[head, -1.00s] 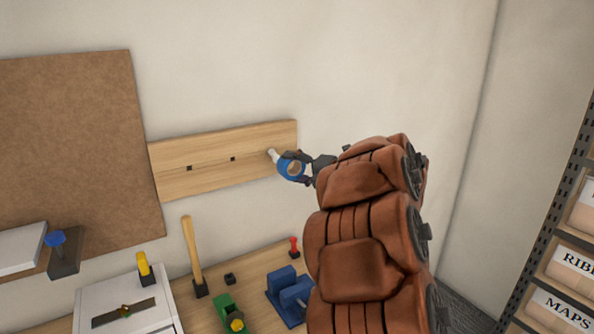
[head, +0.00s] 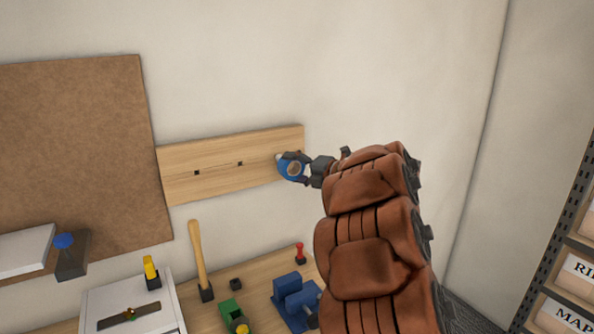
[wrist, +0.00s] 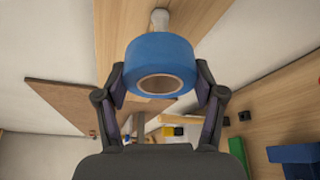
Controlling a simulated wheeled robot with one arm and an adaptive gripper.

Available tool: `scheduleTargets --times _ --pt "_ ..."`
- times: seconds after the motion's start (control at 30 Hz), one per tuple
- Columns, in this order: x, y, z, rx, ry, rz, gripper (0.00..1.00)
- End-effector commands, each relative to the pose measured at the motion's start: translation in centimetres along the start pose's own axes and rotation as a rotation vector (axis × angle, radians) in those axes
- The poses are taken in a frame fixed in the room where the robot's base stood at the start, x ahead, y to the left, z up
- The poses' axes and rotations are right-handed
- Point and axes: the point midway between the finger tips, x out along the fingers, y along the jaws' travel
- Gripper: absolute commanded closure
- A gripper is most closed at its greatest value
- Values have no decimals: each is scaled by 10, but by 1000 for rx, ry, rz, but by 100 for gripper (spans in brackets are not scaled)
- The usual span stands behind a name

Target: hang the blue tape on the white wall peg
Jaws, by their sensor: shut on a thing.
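The blue tape (head: 288,172) is a thick ring with a tan core, held at the right end of the wooden wall board. My gripper (head: 297,168) is shut on it; in the wrist view its two fingers (wrist: 160,85) press the tape (wrist: 158,50) from both sides. The white wall peg (wrist: 160,19) shows just beyond the tape's upper edge in the wrist view. In the head view only a small pale bit of the peg (head: 279,157) shows beside the tape. The tape hides the rest, and I cannot tell whether the peg enters the hole.
The wooden board (head: 215,178) has two dark square holes to the left. Below, a bench holds a mallet (head: 199,255), a blue vise-like block (head: 291,292) and a green toy-like object (head: 232,314). A shelf rack (head: 575,255) stands at right.

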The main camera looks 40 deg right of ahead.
Motion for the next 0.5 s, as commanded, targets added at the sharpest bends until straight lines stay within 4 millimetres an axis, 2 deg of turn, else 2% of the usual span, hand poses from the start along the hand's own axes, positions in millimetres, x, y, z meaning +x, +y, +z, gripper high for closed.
scheduleTargets --times 0.47,0.5 --pt "18 0 8 -3 -1 -1 66" --pt "19 1 9 -3 0 -1 72"
